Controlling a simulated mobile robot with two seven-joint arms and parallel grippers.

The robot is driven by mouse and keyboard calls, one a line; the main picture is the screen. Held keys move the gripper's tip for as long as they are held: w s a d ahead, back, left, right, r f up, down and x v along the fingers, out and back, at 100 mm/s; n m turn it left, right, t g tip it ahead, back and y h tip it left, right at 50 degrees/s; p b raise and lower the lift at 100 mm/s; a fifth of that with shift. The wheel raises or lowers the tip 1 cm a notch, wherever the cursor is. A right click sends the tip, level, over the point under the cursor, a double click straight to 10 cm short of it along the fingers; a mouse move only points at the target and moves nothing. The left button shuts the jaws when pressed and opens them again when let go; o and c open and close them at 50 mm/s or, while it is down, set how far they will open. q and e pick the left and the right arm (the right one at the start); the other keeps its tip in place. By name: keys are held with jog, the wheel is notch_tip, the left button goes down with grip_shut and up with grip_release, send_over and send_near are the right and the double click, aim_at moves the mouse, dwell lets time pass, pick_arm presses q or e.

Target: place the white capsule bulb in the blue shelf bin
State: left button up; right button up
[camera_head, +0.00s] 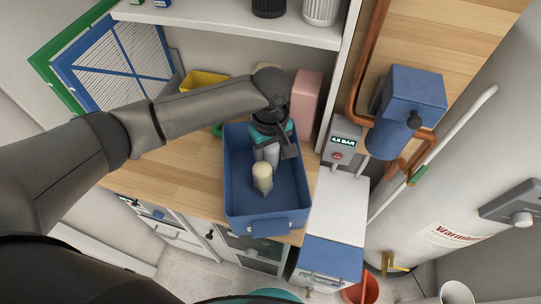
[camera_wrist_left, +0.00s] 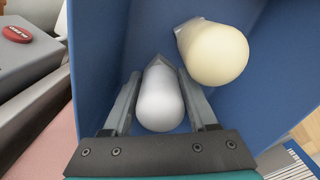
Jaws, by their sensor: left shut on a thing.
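The white capsule bulb (camera_wrist_left: 160,105) is between the two fingers of my left gripper (camera_wrist_left: 162,100) in the left wrist view. My left gripper is shut on it. In the head view my left gripper (camera_head: 268,152) reaches down into the blue shelf bin (camera_head: 236,178), toward its far end. The bin's blue wall also shows in the left wrist view (camera_wrist_left: 105,35). I cannot tell whether the white bulb touches the bin's floor. My right gripper is not in view.
A cream bulb (camera_head: 263,172) with a grey base is in the same bin, beside the held bulb. A pink box (camera_head: 308,92) stands just behind the bin, and a yellow bin (camera_head: 203,82) stands at the back. The wooden counter (camera_head: 180,172) is clear left of the bin.

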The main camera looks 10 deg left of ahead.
pick_arm(q)
jog(key=o, duration=1.4)
jog(key=shift+f, duration=0.1)
jog(key=shift+c, duration=0.2)
notch_tip(320, 180, up, 12)
jog(key=shift+r+p, duration=0.2)
jog(key=shift+p, duration=0.75)
